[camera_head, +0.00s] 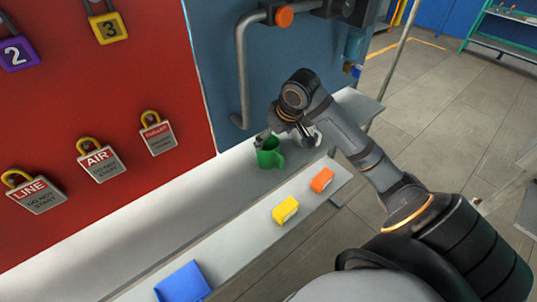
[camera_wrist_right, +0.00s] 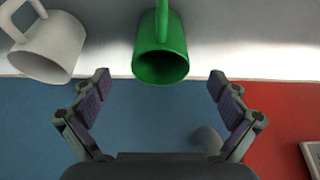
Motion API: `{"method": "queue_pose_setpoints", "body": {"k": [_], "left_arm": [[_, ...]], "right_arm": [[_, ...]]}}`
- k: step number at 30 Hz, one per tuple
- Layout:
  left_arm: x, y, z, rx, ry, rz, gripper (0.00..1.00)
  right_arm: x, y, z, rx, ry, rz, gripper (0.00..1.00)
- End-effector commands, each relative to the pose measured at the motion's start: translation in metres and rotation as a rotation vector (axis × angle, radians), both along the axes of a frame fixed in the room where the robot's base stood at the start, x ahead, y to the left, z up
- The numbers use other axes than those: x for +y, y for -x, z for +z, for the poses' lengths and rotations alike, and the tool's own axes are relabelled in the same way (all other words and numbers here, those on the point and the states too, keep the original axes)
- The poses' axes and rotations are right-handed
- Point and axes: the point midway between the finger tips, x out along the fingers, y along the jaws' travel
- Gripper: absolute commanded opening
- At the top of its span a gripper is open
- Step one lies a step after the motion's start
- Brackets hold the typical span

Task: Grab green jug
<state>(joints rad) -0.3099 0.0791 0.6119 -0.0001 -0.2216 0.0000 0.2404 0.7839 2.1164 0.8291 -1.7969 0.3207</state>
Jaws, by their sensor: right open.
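In the head view my wrist hides most of the fingers. My left gripper is not in view.
A white mug (camera_wrist_right: 50,48) stands beside the jug, partly hidden behind my arm in the head view. An orange block (camera_head: 322,179), a yellow block (camera_head: 285,210) and a blue item (camera_head: 182,283) lie on the lower front ledge. A grey pipe (camera_head: 243,70) runs down the blue panel behind.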

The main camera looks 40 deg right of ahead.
Motion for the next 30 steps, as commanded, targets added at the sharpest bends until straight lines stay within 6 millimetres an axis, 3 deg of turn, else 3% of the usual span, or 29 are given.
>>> {"method": "queue_pose_setpoints", "body": {"k": [3, 5, 10, 18, 30], "left_arm": [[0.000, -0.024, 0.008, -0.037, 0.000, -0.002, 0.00], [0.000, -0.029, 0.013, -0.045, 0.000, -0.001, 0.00], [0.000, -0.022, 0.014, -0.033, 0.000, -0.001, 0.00], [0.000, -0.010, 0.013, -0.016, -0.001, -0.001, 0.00], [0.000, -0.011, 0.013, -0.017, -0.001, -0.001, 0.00]], "right_arm": [[0.002, -0.005, -0.009, 0.002, -0.006, -0.001, 0.98], [0.003, -0.010, -0.019, 0.004, -0.009, -0.002, 0.98], [0.003, -0.019, -0.043, 0.001, -0.003, -0.001, 0.98], [0.002, -0.021, -0.047, -0.001, 0.001, 0.001, 0.96], [0.002, -0.021, -0.047, -0.001, 0.000, 0.001, 0.42]]}}
